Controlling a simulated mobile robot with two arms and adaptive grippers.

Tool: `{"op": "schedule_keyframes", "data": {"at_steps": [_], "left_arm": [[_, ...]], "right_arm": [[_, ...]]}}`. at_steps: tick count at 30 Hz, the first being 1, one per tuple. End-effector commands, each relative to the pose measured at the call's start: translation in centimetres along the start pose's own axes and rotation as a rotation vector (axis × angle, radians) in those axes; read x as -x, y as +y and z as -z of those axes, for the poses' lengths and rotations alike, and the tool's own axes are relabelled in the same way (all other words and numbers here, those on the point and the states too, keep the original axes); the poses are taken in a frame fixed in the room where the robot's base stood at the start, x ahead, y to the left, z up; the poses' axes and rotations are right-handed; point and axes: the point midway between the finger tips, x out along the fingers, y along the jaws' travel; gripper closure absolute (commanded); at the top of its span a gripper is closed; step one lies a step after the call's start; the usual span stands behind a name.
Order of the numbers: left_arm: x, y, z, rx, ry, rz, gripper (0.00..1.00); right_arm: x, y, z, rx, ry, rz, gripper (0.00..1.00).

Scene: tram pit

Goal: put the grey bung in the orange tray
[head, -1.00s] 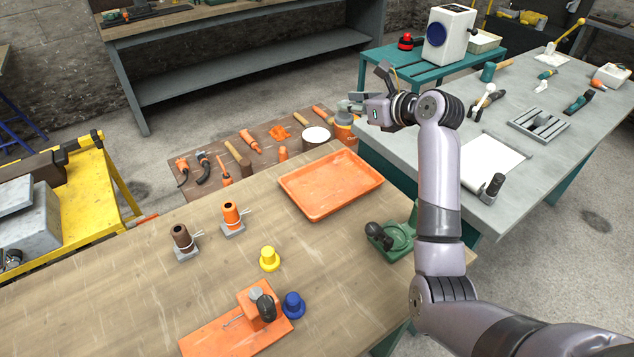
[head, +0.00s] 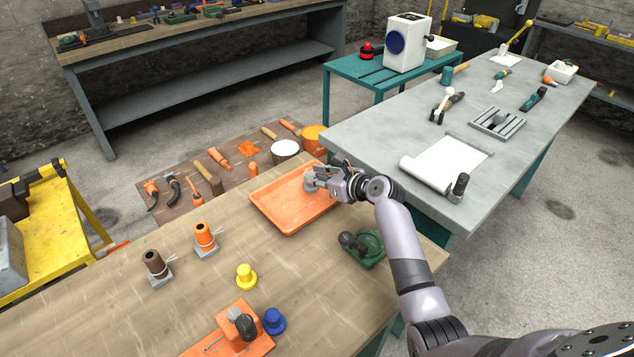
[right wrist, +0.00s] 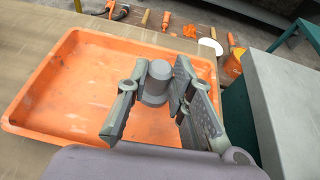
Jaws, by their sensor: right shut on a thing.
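The orange tray (head: 272,213) lies on the wooden table near its far edge; it fills much of the right wrist view (right wrist: 60,95). My right gripper (head: 316,180) is over the tray's right part. It is shut on the grey bung (right wrist: 155,85), a stepped grey cylinder seen between the fingers (right wrist: 150,95) in the right wrist view. In the head view the bung (head: 309,184) is small and partly covered by the fingers. I cannot tell exactly how high it is above the tray floor. My left gripper is not in view.
A yellow bung (head: 246,277) and a blue bung (head: 274,321) stand on the wooden table. A green device (head: 369,252) sits right of the tray, near my right arm. The grey bench (head: 400,130) lies beyond the table's right end. Tools lie on a brown mat (head: 190,207) on the floor.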

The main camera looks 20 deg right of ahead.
Motion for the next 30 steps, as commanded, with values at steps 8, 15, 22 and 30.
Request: {"op": "schedule_keyframes", "data": {"at_steps": [8,15,22,30], "left_arm": [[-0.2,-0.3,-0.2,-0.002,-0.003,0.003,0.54],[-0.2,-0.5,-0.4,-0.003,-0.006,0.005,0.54],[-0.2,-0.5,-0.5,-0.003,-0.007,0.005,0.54],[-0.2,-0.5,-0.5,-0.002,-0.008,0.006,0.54]], "right_arm": [[-0.7,0.0,1.8,0.001,0.0,0.001,1.0],[-0.9,0.0,2.1,0.0,0.0,0.001,1.0],[-0.8,0.0,2.1,0.001,0.001,0.0,0.63],[-0.8,0.0,2.1,0.001,0.001,0.0,0.58]]}}
